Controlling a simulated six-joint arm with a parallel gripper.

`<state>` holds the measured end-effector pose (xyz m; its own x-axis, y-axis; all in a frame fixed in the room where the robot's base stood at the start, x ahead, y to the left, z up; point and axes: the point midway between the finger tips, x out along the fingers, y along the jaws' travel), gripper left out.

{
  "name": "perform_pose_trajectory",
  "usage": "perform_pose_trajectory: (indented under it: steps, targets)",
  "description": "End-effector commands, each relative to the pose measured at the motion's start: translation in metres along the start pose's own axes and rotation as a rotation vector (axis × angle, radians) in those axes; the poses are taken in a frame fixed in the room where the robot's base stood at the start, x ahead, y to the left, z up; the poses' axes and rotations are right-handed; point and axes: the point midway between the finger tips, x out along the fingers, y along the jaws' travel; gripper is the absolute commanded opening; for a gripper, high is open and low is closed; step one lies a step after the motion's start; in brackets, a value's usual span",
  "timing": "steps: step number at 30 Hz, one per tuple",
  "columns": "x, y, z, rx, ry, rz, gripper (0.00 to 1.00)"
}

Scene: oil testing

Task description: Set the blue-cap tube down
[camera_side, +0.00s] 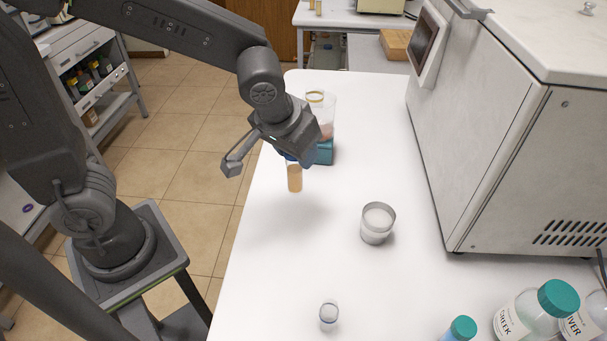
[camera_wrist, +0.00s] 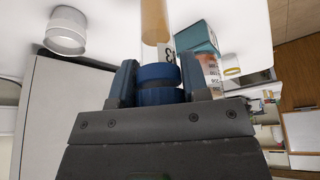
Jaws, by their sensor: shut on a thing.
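The blue-cap tube (camera_side: 294,178) holds amber contents and hangs upright beneath my gripper (camera_side: 291,152) in the side view. Its bottom end appears to be above the white table, over a soft shadow. My gripper mostly hides the cap in that view. In the wrist view, the blue cap (camera_wrist: 158,73) sits between the two dark blue fingers of my gripper (camera_wrist: 156,85), which are shut on it. The amber tube body (camera_wrist: 154,22) extends away from the cap to the top edge of that view.
A teal box (camera_side: 325,152) and a clear container (camera_side: 327,104) are behind my gripper. A small vial (camera_side: 329,315) and bottles (camera_side: 520,316) are near the front. A large machine (camera_side: 500,130) borders the right. The white table (camera_side: 270,275) is clear at front left.

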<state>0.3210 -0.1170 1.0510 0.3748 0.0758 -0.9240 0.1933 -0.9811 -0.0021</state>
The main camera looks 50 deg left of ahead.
Motion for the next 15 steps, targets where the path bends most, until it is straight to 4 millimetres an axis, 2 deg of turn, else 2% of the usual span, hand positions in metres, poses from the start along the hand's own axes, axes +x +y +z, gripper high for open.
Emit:
perform_pose_trajectory:
  steps: [1, 5, 15]
  targets:
    - [0.004, 0.008, 0.002, 0.004, -0.001, 0.001, 0.17]
    - [0.009, 0.016, 0.004, 0.001, 0.001, 0.0, 0.17]
    - [0.044, 0.016, 0.019, -0.002, -0.001, -0.001, 0.17]
